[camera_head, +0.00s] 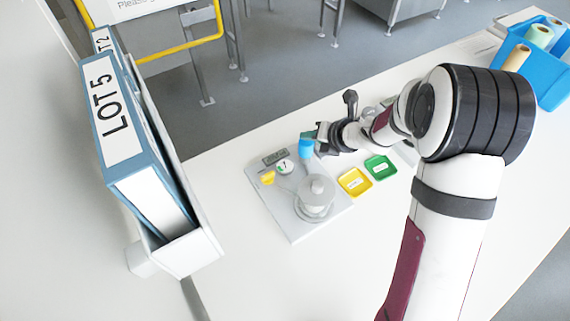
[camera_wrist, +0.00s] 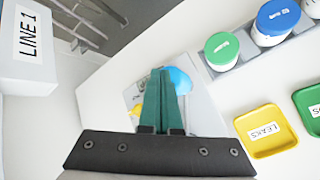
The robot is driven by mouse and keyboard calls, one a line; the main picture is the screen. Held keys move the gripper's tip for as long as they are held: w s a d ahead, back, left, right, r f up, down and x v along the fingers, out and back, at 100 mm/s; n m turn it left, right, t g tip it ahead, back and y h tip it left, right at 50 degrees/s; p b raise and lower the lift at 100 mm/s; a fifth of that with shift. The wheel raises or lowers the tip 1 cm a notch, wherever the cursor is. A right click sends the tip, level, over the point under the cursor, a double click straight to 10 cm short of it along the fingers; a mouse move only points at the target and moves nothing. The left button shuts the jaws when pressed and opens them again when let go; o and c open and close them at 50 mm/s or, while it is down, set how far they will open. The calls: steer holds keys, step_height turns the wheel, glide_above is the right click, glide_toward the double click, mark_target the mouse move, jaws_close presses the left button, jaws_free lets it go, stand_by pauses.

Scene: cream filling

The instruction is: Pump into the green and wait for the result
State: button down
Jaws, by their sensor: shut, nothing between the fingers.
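A light grey station plate (camera_head: 290,228) on the table bears a round white device with a knob (camera_head: 315,190), likely the pump. A small white round face with a dark mark (camera_head: 285,167) sits behind it, and its reading is too small to tell. A blue piece (camera_head: 306,149) stands at the plate's far right corner, and a yellow piece (camera_head: 268,177) at its left. My gripper (camera_head: 319,136) is near the blue piece. In the wrist view its green fingers (camera_wrist: 163,72) are shut and empty, partly hiding the blue piece (camera_wrist: 182,78); contact cannot be told.
A yellow tray marked LEAKS (camera_wrist: 267,131) and a green tray (camera_head: 380,167) lie right of the plate. Green-lidded (camera_wrist: 222,49) and blue-lidded (camera_wrist: 278,18) jars stand in a grey rack. LOT binders (camera_head: 118,115) stand left. A blue bin with rolls (camera_head: 548,82) is far right.

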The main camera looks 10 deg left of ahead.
mark_target(309, 144)
steer(key=shift+f, duration=0.55)
stand_by(0.4)
steer(key=shift+r, duration=1.6)
steer(key=shift+r, duration=3)
